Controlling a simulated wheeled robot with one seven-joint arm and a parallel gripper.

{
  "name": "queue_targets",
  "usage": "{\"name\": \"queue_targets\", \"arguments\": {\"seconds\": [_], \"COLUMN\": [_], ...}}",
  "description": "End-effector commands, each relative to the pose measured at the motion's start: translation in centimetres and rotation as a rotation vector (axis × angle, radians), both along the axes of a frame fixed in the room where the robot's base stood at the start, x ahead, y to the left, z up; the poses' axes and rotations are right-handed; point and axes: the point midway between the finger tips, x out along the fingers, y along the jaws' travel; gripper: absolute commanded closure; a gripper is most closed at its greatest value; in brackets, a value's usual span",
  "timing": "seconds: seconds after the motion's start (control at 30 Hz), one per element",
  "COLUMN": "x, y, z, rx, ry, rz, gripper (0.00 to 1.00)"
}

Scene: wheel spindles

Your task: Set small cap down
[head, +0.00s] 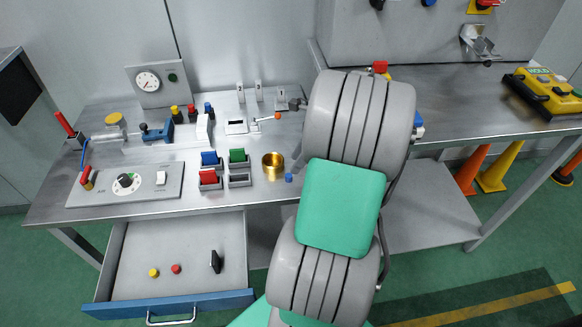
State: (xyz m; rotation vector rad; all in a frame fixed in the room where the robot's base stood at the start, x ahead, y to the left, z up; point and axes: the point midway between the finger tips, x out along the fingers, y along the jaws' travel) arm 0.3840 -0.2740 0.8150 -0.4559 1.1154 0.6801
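A small blue cap (288,178) shows on or just above the front of the steel bench, right of a brass cup (273,166) and close to the left edge of my arm. I cannot tell whether it touches the bench. A small yellow cap (153,272) and a small red cap (176,268) lie in the open drawer. My large grey and green arm rises through the middle of the view and hides part of the bench. My gripper is hidden behind it, so its fingers and anything in them do not show.
The steel bench (140,205) carries red, blue and green bins, a control panel (125,184) and a gauge box (158,84). The open drawer (190,245) juts forward, with a black upright piece (215,262) inside. A yellow device (545,94) sits on the right bench.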

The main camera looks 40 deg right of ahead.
Motion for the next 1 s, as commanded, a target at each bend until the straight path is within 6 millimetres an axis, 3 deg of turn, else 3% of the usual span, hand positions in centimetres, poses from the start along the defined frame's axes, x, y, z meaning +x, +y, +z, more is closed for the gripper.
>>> {"name": "queue_targets", "arguments": {"seconds": [0.03, 0.2, 0.37, 0.47, 0.57, 0.7, 0.83, 0.9, 1.0], "x": [-0.4, -1.3, -1.7, -1.1, 0.7, 1.9, -0.5, -2.4, -4.5], "y": [-0.5, -1.4, -1.6, -0.5, 3.8, 14.1, 22.2, 24.9, 27.0], "z": [1.7, 4.8, 5.6, 5.8, 6.4, 7.0, 6.7, 6.1, 5.4], "rx": [-0.002, -0.001, 0.001, -0.020, -0.102, -0.299, -0.482, -0.558, -0.636], "ry": [-0.001, 0.000, 0.001, -0.008, -0.040, -0.126, -0.210, -0.245, -0.279], "rz": [-0.003, -0.001, -0.001, 0.060, 0.299, 0.912, 1.538, 1.830, 2.135], "gripper": [0.62, 0.62, 0.62, 0.62, 0.62, 0.62, 0.62, 0.62, 0.62]}}
